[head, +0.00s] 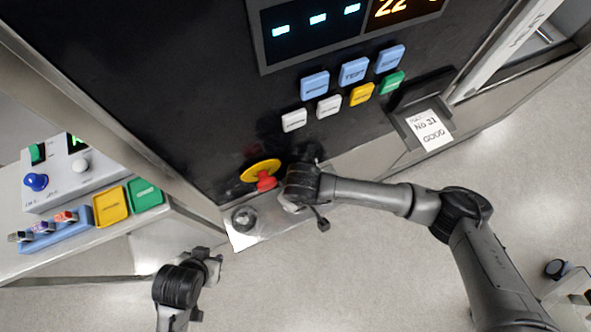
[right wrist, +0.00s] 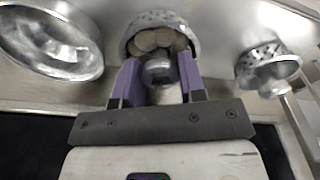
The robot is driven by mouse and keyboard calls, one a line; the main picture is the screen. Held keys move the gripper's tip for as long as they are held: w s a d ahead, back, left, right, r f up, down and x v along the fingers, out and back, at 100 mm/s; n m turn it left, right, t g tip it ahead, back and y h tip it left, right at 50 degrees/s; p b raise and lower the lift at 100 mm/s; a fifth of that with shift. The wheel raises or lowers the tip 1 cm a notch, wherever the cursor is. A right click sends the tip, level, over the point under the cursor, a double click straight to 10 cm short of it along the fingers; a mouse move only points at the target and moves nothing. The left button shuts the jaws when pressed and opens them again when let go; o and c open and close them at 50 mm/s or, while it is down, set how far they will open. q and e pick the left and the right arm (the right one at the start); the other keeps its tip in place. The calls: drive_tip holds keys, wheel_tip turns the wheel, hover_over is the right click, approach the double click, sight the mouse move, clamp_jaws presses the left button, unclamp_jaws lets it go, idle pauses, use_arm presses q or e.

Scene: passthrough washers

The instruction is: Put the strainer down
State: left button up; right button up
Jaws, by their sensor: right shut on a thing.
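In the right wrist view, my right gripper (right wrist: 158,80) has its two purple fingers closed on the rounded metal grip of a perforated metal strainer (right wrist: 181,20). Several round tan pieces lie in this strainer. A second perforated strainer (right wrist: 268,66) is to its right, apart from the fingers. In the head view my right gripper (head: 292,204) is low at the machine front, beside the red button; the held strainer is hidden there. My left gripper (head: 214,264) hangs over the floor at lower left, with nothing visible in it; its jaws are too small to judge.
A shiny metal bowl (right wrist: 52,45) is left of the held strainer. A metal ledge (head: 262,228) carries a small round metal part (head: 244,218). A red button (head: 266,181) on a yellow disc is close to my right gripper. A side bench (head: 85,238) stands at left.

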drive_tip(key=shift+f, duration=0.15)
drive_tip(key=o, duration=1)
drive_tip(key=shift+c, duration=0.2)
wheel_tip(320, 180, up, 12)
drive_tip(key=s+d, duration=0.1)
drive_tip(key=shift+p, duration=0.35)
